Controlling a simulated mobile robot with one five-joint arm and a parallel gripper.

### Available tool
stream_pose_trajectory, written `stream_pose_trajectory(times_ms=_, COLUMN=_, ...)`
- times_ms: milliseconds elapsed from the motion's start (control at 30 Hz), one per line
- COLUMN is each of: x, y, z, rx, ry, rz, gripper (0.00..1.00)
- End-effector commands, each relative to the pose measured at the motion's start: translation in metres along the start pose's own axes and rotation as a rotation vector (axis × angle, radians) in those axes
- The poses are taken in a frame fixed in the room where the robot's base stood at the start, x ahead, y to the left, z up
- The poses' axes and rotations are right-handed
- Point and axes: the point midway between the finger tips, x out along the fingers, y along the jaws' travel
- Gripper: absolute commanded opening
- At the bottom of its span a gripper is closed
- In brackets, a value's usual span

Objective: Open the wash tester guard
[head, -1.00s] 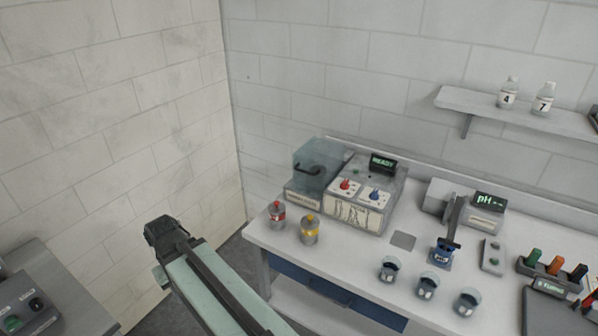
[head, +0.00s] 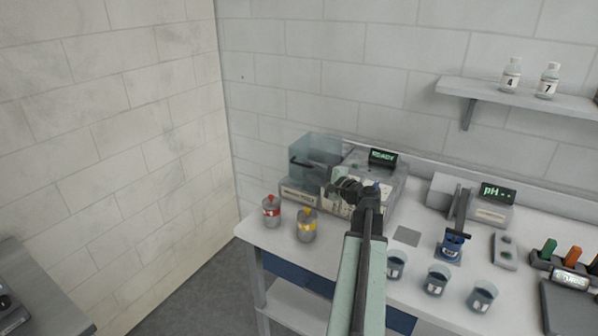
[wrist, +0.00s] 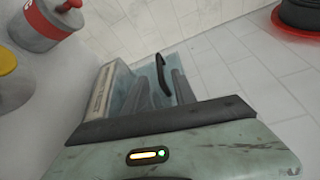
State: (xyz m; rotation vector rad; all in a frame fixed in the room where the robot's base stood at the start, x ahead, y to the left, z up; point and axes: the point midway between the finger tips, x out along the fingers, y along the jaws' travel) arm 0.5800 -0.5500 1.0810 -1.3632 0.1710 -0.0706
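The wash tester (head: 376,172) stands at the back of the bench with its display reading READY. Its guard (head: 322,150) is a clear bluish box at the tester's left end, with a dark handle (head: 301,163); it looks closed. The guard (wrist: 184,68) and its dark handle (wrist: 162,74) also show in the wrist view, ahead of my gripper. My gripper (head: 340,186) is in front of the tester's panel, right of the guard handle and apart from it. It hides part of the panel and knobs. Its finger opening is unclear.
A red-topped canister (head: 271,211) and a yellow-topped canister (head: 307,225) stand at the bench's front left, below the guard. Several beakers, a pH meter (head: 480,205) and a blue-based stand (head: 453,243) are to the right. A shelf (head: 515,97) holds two bottles.

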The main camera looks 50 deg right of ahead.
Motion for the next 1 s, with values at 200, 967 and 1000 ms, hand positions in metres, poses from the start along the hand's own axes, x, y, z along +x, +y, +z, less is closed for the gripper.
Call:
stream_pose_trajectory(times_ms=200, x=0.011, y=0.000, z=0.001, rx=-0.001, ry=-0.004, rz=0.002, gripper=0.33)
stream_pose_trajectory(times_ms=967, x=0.080, y=0.001, z=0.004, rx=-0.003, ry=-0.006, rz=0.004, gripper=0.05)
stream_pose_trajectory(times_ms=1000, x=0.080, y=0.001, z=0.004, rx=-0.003, ry=-0.006, rz=0.004, gripper=0.00)
